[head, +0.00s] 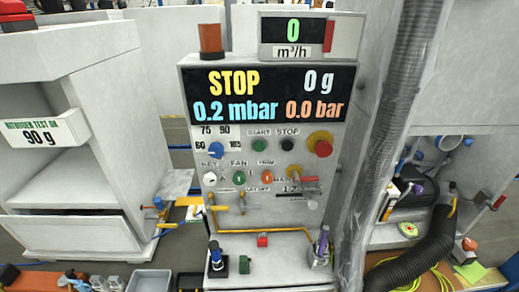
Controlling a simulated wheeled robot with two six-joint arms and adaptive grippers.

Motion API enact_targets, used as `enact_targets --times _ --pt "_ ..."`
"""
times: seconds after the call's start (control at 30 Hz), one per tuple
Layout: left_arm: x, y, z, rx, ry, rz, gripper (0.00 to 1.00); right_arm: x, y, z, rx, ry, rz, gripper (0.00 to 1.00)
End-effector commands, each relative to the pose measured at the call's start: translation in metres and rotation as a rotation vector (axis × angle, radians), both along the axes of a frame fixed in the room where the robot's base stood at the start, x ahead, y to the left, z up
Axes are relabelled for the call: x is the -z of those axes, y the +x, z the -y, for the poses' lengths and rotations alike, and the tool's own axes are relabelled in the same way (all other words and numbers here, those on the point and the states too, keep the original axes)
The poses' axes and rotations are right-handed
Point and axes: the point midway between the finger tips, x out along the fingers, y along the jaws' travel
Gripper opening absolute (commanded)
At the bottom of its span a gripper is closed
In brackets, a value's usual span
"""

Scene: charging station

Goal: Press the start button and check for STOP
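The control panel (225,135) stands upright in the middle of the head view. Its display (270,95) reads STOP in yellow, with 0 g, 0.2 mbar and 0.0 bar. The green start button (255,145) is under the START label. The black stop button (287,144) is just to its right. Neither of my grippers is in view, and nothing covers the buttons.
A red emergency button (322,148) on yellow is right of the stop button. A blue knob (216,150) is at the left. A grey hose (395,100) runs down the right side. A white cabinet (75,190) stands left. Small items stand on the ledge (275,270) below.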

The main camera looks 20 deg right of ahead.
Motion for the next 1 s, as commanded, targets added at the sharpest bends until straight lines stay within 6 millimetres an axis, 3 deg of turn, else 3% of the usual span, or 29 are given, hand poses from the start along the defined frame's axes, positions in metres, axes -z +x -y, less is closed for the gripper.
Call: enact_targets --times 0.23,0.77,1.0 --pt "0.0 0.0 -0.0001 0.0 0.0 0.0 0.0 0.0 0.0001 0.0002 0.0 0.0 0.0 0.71" --pt "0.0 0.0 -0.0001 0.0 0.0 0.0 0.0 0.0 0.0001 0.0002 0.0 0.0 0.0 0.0" --pt "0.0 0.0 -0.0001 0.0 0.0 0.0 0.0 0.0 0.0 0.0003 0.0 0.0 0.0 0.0"
